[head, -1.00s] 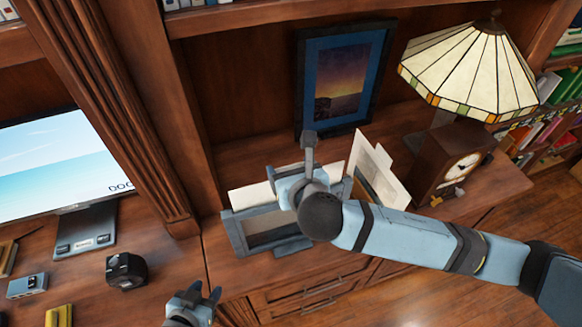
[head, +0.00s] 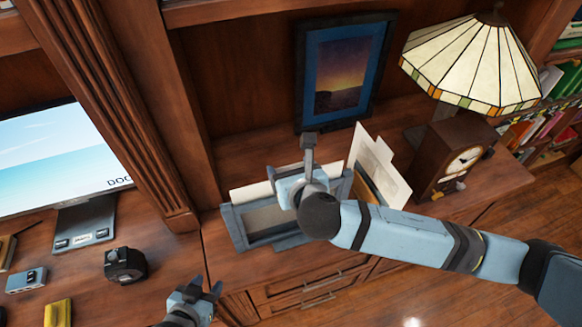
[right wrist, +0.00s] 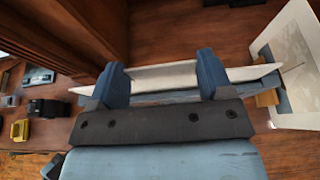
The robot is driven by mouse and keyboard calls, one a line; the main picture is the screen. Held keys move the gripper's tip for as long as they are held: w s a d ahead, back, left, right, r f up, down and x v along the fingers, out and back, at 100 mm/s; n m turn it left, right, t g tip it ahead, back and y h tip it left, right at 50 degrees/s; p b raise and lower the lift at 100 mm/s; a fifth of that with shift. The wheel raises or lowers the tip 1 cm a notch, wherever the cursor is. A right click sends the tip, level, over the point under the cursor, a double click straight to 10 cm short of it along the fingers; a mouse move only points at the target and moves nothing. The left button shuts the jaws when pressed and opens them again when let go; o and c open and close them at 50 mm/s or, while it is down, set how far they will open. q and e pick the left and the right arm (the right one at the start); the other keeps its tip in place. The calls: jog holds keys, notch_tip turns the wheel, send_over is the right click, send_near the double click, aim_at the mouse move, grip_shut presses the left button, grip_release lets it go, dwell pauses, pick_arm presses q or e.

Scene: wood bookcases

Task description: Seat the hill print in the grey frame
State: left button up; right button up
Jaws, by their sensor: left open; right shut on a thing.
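The grey frame (head: 238,227) stands on the wooden desktop below the bookcase opening, its lower part toward me. A white sheet, seemingly the hill print (head: 250,192), stands upright at the frame's back, its top edge above the frame. My right gripper (head: 306,178) is over the frame's top, shut on the sheet. In the right wrist view the sheet (right wrist: 165,76) lies between the blue fingers (right wrist: 158,72), close along the frame's top bar (right wrist: 150,98). Its picture and lower edge are hidden, so I cannot tell how deep it sits. My left gripper (head: 206,290) is open and empty, low in front.
Another matted print (head: 372,165) leans just right of the frame. A dark-framed sunset picture (head: 343,75) stands behind. A monitor (head: 65,160) and black device (head: 124,265) are at left.

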jog(key=shift+f+b, duration=1)
jog(key=shift+f, duration=1.75)
jog(key=o, duration=1.3)
jog(key=shift+c, duration=0.2)
jog(key=v, duration=1.4)
jog(key=shift+b, duration=0.35)
jog(key=shift+w, duration=0.1)
